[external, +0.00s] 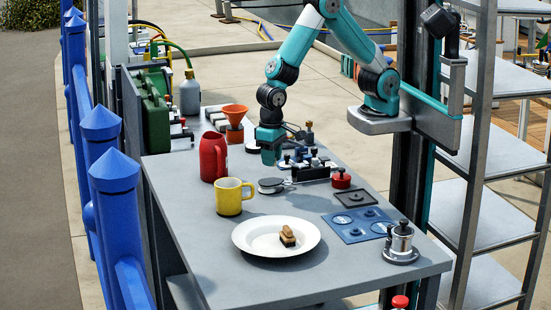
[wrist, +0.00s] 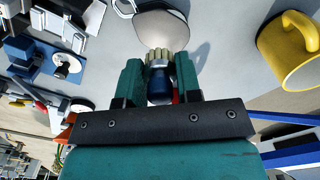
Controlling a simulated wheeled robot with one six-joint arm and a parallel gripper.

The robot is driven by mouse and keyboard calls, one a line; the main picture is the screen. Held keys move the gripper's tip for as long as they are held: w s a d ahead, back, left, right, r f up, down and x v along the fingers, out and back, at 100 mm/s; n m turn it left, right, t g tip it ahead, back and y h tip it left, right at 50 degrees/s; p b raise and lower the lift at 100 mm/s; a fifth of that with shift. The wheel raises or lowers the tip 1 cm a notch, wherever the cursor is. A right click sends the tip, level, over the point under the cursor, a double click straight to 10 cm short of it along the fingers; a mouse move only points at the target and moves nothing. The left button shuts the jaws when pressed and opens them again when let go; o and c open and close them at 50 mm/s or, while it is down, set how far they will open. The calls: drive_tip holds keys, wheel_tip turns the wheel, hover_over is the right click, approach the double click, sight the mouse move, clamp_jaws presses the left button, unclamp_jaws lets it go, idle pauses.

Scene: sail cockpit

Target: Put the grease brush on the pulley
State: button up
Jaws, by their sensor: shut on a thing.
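My gripper (external: 268,157) points down above the table, near the grey round pulley (external: 271,186). In the wrist view my gripper (wrist: 160,78) is shut on the grease brush (wrist: 160,84), which has a dark blue handle and cream bristles. The brush is hardly visible in the external view. In the wrist view the bristles overlap the near edge of the pulley (wrist: 158,24), a pale disc with a loop at its left. I cannot tell whether they touch.
A white plate (external: 249,244) holds a small brown item. Black fittings (external: 313,171), a red-topped part (external: 341,180) and a blue mat (external: 351,231) lie to the right.

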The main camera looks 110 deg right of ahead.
sight(272, 181)
drive_tip(key=shift+f, duration=2.4)
drive_tip(key=shift+f, duration=0.15)
drive_tip(key=o, duration=0.9)
wheel_tip(272, 181, up, 12)
drive_tip(key=shift+f+b, duration=0.1)
drive_tip(key=shift+b, duration=0.4)
drive_tip(key=s+a+r+n+y, duration=0.1)
drive_tip(key=s+r+n, duration=0.2)
drive_tip(key=s+n, duration=0.2)
drive_tip(key=s+a+r+n+y, duration=0.1)
drive_tip(key=s+r+n, duration=0.3)
drive_tip(key=s, duration=0.5)
drive_tip(key=s+a+r+n+y, duration=0.2)
drive_tip(key=s+a+r+n, duration=0.1)
drive_tip(key=s+n, duration=0.4)
drive_tip(key=shift+s+a+r, duration=0.1)
drive_tip(key=shift+s+r, duration=0.2)
drive_tip(key=shift+s, duration=0.25)
